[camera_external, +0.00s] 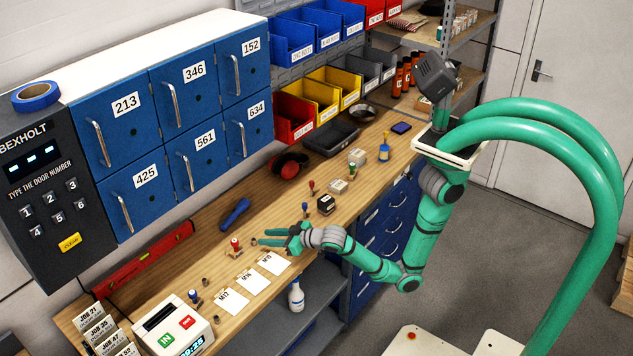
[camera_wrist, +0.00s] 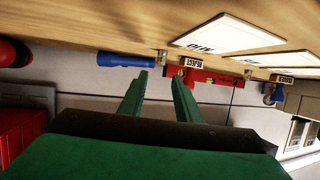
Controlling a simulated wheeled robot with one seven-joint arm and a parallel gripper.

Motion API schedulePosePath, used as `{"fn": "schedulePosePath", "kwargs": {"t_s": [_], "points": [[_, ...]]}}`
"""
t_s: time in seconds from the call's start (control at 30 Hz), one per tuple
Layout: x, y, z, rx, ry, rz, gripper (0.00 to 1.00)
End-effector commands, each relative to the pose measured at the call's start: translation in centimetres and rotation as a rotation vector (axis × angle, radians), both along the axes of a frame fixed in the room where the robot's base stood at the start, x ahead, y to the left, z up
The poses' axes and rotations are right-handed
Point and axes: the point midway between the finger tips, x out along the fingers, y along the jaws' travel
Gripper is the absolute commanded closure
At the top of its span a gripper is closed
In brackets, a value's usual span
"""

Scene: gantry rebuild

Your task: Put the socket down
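My gripper (camera_external: 262,237) is open, with two green fingers apart over the bench, near the red-handled stamp (camera_external: 235,244). In the wrist view the fingers (camera_wrist: 160,78) show nothing held between them. A small dark socket (camera_wrist: 162,57) stands on the bench beyond the fingertips, beside the stamp. Another small socket (camera_external: 205,282) stands near the blue-handled stamp (camera_external: 194,296); sockets also show farther off in the wrist view (camera_wrist: 248,73). White cards (camera_external: 268,263) with printed sizes lie in a row along the bench's front. The sockets' sizes cannot be read.
The wooden bench (camera_external: 300,222) also carries a blue-handled tool (camera_external: 235,213), a red level (camera_external: 135,262), red ear defenders (camera_external: 288,165) and a white time clock (camera_external: 172,325). Blue numbered lockers (camera_external: 150,133) stand behind. Several stamps and blocks stand to the right.

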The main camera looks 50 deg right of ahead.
Motion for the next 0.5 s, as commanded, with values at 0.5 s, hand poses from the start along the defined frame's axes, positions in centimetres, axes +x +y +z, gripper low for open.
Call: {"fn": "schedulePosePath", "kwargs": {"t_s": [0.5], "points": [[-4.5,-1.2,1.8,0.002,-0.003,0.0,0.69]]}}
